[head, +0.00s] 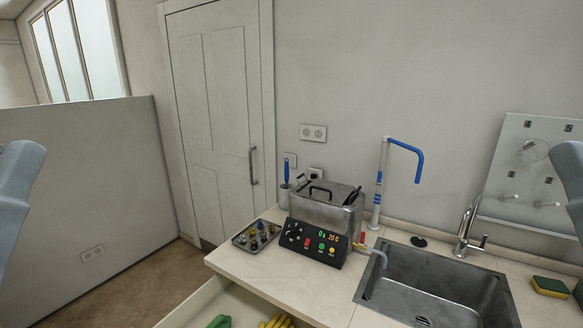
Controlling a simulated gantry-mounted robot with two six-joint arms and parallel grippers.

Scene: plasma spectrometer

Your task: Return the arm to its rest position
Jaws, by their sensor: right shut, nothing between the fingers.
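My right arm (572,178) shows only in part at the right edge of the head view. A dark piece at that edge, beside the sponge, appears to be my right gripper (579,291); it is mostly cut off by the frame. It is shut, and I see nothing held in it. My left arm (16,190) shows only as a pale blue-grey link at the left edge. My left gripper is outside the picture.
The counter holds a metal bath with a control panel (312,243), a tray of small parts (256,235), a sink (437,283) and faucet (467,230). A yellow-green sponge (550,287) lies right of the sink. An open drawer (193,303) juts out below, with yellow gloves (277,321).

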